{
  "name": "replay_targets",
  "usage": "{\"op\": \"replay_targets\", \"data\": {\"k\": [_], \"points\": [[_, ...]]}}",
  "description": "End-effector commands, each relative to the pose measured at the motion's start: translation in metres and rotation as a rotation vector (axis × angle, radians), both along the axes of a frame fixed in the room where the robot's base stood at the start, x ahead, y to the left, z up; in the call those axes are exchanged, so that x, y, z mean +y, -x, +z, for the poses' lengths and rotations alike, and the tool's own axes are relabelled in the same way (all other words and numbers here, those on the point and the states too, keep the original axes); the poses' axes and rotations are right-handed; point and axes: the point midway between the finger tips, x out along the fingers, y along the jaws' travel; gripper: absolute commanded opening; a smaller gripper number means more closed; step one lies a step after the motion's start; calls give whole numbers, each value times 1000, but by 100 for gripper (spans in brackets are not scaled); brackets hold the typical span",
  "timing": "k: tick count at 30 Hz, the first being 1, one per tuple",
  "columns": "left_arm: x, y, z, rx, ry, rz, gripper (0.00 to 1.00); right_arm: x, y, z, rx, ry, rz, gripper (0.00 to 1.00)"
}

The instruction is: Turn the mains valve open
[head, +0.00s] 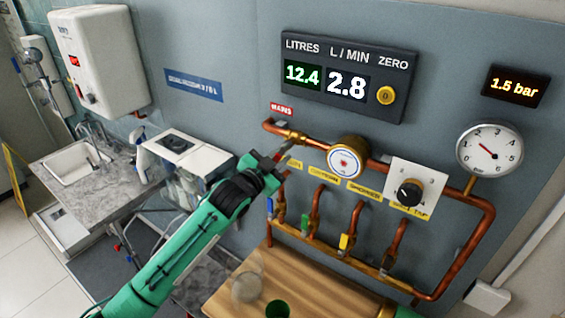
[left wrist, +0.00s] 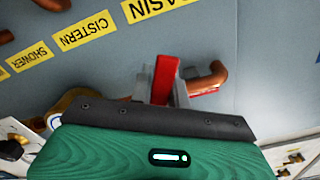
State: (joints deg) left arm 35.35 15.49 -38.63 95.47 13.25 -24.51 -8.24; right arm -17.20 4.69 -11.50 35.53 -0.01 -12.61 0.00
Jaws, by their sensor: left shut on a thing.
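The mains valve (head: 294,136) sits on the copper pipe at the upper left of the pipework, below the red MAINS label (head: 281,109). Its red lever (left wrist: 165,78) shows in the left wrist view between my fingers. My left gripper (head: 276,158) is shut on that lever, reaching in from the lower left. The fingers hide part of the lever and valve in the head view. The panel (head: 345,77) reads 12.4 litres and 2.8 L/min. The pressure display (head: 516,86) reads 1.5 bar. My right gripper is not in view.
Right of the valve are a round meter (head: 348,157), a black knob (head: 409,192) and a pressure gauge (head: 489,148). Several smaller valves, including one with a yellow handle (head: 347,242), hang below.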

Motion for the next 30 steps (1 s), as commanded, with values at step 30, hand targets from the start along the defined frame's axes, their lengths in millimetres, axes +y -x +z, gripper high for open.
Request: {"op": "replay_targets", "data": {"k": [30], "points": [[5, -3, 3, -69, -103, 0, 39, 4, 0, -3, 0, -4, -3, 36]]}}
